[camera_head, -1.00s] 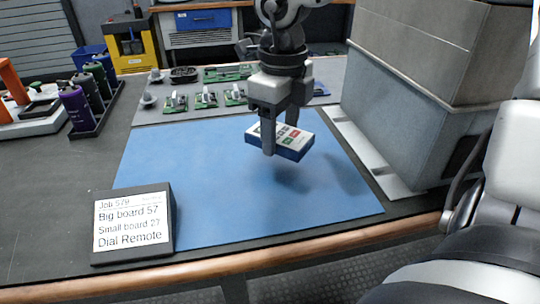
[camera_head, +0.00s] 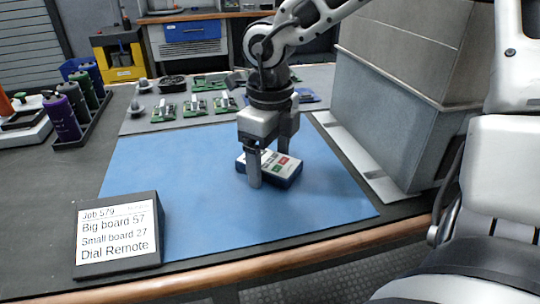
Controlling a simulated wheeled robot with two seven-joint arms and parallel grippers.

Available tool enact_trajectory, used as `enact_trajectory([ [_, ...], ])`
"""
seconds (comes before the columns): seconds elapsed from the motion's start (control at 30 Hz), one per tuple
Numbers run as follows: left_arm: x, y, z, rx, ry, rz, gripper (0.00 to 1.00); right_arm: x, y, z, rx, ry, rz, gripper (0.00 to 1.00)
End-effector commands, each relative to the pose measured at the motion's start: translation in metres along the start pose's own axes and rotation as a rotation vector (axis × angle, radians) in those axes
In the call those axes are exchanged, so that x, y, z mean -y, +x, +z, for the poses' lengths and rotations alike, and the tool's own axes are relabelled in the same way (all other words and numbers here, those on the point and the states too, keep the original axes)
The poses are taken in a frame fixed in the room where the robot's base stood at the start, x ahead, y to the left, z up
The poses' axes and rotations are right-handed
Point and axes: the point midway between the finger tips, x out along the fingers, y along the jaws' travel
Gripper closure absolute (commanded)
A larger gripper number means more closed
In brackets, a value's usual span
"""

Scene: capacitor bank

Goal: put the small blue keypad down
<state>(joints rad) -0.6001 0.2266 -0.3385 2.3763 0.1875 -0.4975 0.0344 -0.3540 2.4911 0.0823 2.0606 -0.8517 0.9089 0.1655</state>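The small blue keypad (camera_head: 284,169) has a white top face with red and green marks and blue sides. It is at the right-middle part of the blue mat (camera_head: 190,210), low over it or resting on it; I cannot tell which. My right gripper (camera_head: 271,168) points down over the keypad, with one finger in front of it and the other behind its right side. Whether the fingers press on the keypad is not clear. My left gripper is not in view.
A job sign (camera_head: 117,235) stands at the mat's front left. Green boards (camera_head: 194,108) lie on a grey strip behind the mat. A large grey box (camera_head: 400,115) stands to the right. Bottles (camera_head: 64,118) stand in a rack at left. Most of the mat is clear.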

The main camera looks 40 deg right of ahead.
Motion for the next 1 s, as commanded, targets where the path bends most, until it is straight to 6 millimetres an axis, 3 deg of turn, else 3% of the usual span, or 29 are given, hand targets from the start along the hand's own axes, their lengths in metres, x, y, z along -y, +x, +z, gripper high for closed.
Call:
enact_trajectory([
  [0.27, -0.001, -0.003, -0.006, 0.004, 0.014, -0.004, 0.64, 0.0, -0.009, 0.0, 0.001, 0.0, 0.0, 0.22],
  [0.7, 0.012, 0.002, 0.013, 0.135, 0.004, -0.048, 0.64, 0.0, -0.098, 0.001, 0.003, 0.001, 0.0, 0.22],
  [1.0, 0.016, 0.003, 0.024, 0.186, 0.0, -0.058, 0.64, 0.0, -0.123, 0.0, 0.001, 0.001, 0.0, 0.22],
])
